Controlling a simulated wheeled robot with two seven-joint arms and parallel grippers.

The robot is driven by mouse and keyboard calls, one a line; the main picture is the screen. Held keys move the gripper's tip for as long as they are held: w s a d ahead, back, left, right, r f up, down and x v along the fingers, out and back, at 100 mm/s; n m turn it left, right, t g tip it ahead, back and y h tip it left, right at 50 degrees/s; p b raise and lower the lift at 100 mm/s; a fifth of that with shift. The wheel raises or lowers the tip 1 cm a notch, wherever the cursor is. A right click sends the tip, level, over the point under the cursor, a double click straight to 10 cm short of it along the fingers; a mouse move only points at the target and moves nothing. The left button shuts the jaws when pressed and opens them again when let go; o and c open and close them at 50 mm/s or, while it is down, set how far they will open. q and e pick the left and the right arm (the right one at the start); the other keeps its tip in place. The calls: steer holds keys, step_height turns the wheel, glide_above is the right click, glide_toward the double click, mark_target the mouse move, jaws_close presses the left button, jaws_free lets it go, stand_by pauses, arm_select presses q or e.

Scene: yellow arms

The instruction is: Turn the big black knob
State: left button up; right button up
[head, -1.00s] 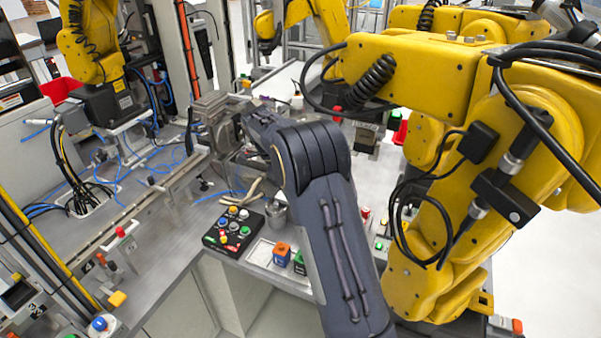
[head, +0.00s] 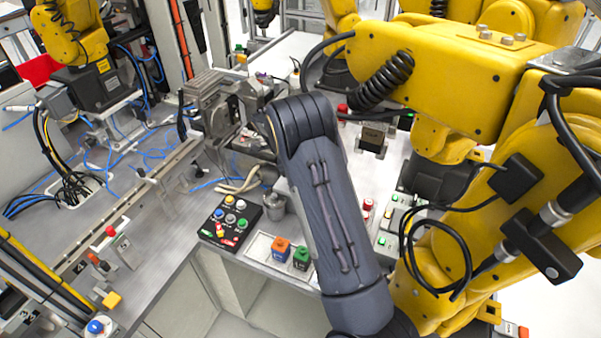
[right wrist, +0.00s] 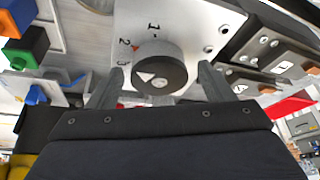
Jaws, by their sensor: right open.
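The big black knob (right wrist: 160,68) shows in the right wrist view, on a pale metal plate (right wrist: 190,28) marked 1, 2 and 3. A white triangle sits left of the knob's centre, on the side of the 3. A small red mark is by the 2. My right gripper (right wrist: 160,80) is open, with one finger on each side of the knob and visible gaps to it. I cannot tell how far the fingertips reach along the knob's depth. In the head view my dark right arm hides the knob and most of that gripper. My left gripper is not in view.
A large yellow robot arm (head: 480,90) stands close right of my arm. A grey metal fixture (head: 215,105) is on the bench beyond. A black button box (head: 230,222), an orange-topped block (head: 281,245) and a green-topped block (head: 301,256) lie near the bench edge.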

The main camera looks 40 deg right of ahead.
steer(key=shift+s+f, duration=0.1)
steer(key=c, duration=1)
steer(key=shift+o, duration=0.2)
